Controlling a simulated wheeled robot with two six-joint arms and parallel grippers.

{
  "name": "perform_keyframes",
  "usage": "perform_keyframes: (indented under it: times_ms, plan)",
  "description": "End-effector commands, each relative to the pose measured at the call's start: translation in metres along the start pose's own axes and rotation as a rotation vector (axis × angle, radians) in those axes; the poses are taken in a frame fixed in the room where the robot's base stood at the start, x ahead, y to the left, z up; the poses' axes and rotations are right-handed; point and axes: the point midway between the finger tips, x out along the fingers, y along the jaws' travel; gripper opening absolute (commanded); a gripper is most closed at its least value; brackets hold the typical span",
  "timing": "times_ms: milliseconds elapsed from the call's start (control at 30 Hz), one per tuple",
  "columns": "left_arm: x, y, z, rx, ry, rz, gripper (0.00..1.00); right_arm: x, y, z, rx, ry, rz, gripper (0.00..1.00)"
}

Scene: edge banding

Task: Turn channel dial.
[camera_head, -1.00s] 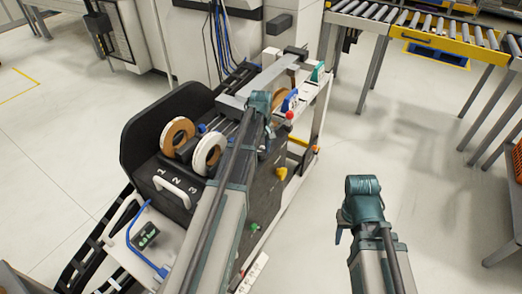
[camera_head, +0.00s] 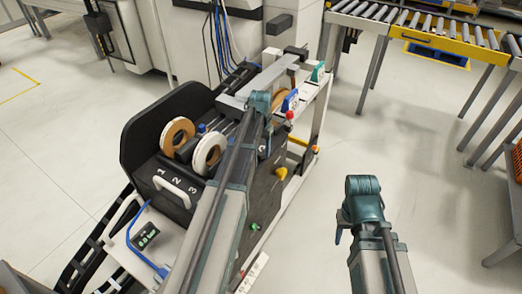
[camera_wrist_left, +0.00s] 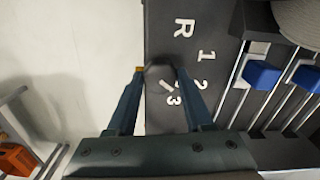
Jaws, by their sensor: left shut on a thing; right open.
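The channel dial (camera_wrist_left: 161,86) is a small dark knob on a black panel (camera_wrist_left: 168,120), with a white pointer mark. White characters R, 1, 2 and 3 are printed to its right, and the mark points toward the 3 side. My left gripper (camera_wrist_left: 158,72) is shut on the dial, one finger on each side, in the left wrist view. In the head view my left arm (camera_head: 222,215) reaches over the machine, and the dial is hidden there. My right gripper (camera_head: 339,237) hangs open beside the machine, its fingers barely visible.
Tape rolls, one brown (camera_head: 177,135) and one white (camera_head: 209,153), sit on the black machine. A roller conveyor (camera_head: 435,32) stands at the upper right. The floor between is clear.

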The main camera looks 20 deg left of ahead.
Motion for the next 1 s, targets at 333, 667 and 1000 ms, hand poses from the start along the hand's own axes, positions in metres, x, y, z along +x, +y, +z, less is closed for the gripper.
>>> perform_keyframes:
  times_ms: [333, 667, 1000]
  plan:
    - [0.0001, 0.0001, 0.0002, 0.298, 0.0, 0.0, 0.0, 0.0001, 0.0, 0.0, 0.0, 0.0, 0.0, 0.5]
    - [0.0001, 0.0, 0.0002, 0.482, -0.001, 0.0, 0.0, 0.0001, 0.0, 0.0, 0.0, 0.0, 0.0, 0.5]
    - [0.0001, 0.0, 0.0002, 0.552, -0.001, 0.0, 0.0, 0.0001, 0.0, 0.0, 0.0, 0.0, 0.0, 0.5]
